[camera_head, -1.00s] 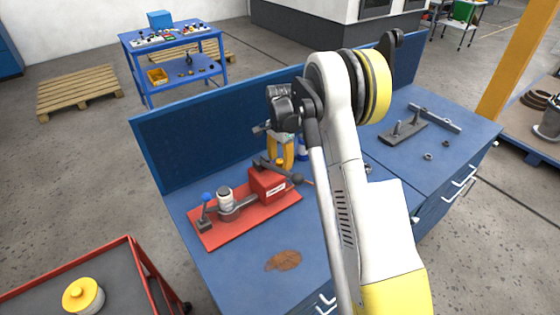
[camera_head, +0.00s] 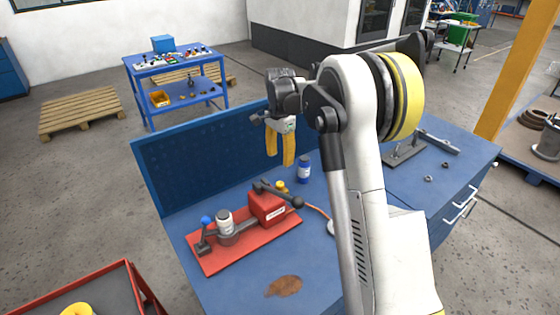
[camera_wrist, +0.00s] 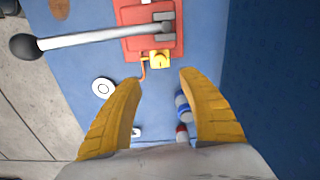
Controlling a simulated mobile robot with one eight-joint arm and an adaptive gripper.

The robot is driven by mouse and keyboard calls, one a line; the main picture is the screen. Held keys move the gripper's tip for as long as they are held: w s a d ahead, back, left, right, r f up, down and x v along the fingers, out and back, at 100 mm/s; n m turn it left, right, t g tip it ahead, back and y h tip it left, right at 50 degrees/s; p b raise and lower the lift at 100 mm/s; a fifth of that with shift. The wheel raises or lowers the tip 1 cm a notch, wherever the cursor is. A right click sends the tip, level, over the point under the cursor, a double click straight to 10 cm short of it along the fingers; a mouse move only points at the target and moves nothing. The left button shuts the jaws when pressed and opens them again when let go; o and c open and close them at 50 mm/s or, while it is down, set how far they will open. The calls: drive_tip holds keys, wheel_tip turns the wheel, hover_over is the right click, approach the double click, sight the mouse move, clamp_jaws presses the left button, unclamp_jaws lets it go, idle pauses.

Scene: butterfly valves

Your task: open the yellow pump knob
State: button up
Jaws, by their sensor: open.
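The yellow pump knob (camera_head: 281,186) sits at the back end of the red pump block (camera_head: 268,206) on the blue bench. In the wrist view the yellow knob (camera_wrist: 159,59) lies at the near edge of the red base, ahead of the fingertips and roughly centred between them. My gripper (camera_head: 280,162) is open and empty, with its yellow fingers pointing down, above and behind the knob. In the wrist view my gripper (camera_wrist: 158,78) has its two fingers wide apart, with nothing between the tips.
A long lever with a black ball end (camera_wrist: 25,46) crosses beside the knob. A blue bottle (camera_head: 304,169) stands behind the pump. A thin orange hose (camera_head: 318,212) leads right from it. The blue back panel (camera_head: 200,165) rises close behind. The front bench has a brown stain (camera_head: 284,286).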

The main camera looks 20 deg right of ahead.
sight(280, 183)
drive_tip(key=shift+p, duration=1.85)
drive_tip(key=shift+m, duration=0.5)
wheel_tip(280, 183, down, 12)
drive_tip(key=shift+f+p, duration=0.1)
drive_tip(key=shift+p, duration=0.2)
clamp_jaws()
